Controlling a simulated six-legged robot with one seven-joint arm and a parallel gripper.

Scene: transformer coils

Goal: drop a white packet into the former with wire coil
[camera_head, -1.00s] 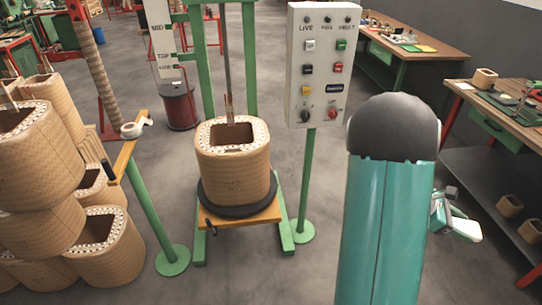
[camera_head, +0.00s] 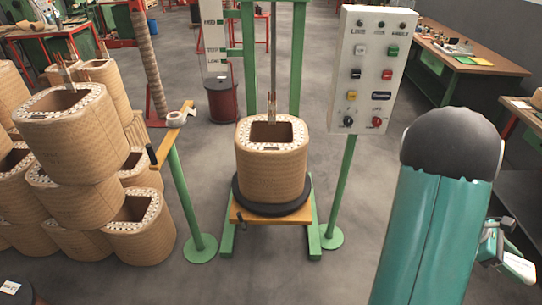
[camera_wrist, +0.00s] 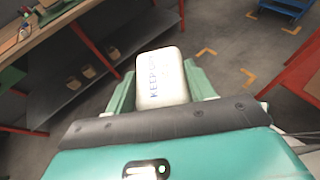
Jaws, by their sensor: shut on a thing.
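My gripper (camera_wrist: 162,85) is shut on a white packet (camera_wrist: 161,75) with dark lettering, held between two pale green fingers in the wrist view. A brown coil former (camera_head: 272,175) with a square opening stands upright on the stand at the centre. The packet is well to its right. More such formers (camera_head: 75,140) are stacked at the left. I cannot tell which former has the wire coil.
A white control box (camera_head: 371,70) on a green post stands right of the centre former. A black disc (camera_head: 272,208) lies under that former. A wooden arm with tape (camera_head: 177,118) is on a left post. Workbenches (camera_head: 460,65) line the right. Grey floor is clear in front.

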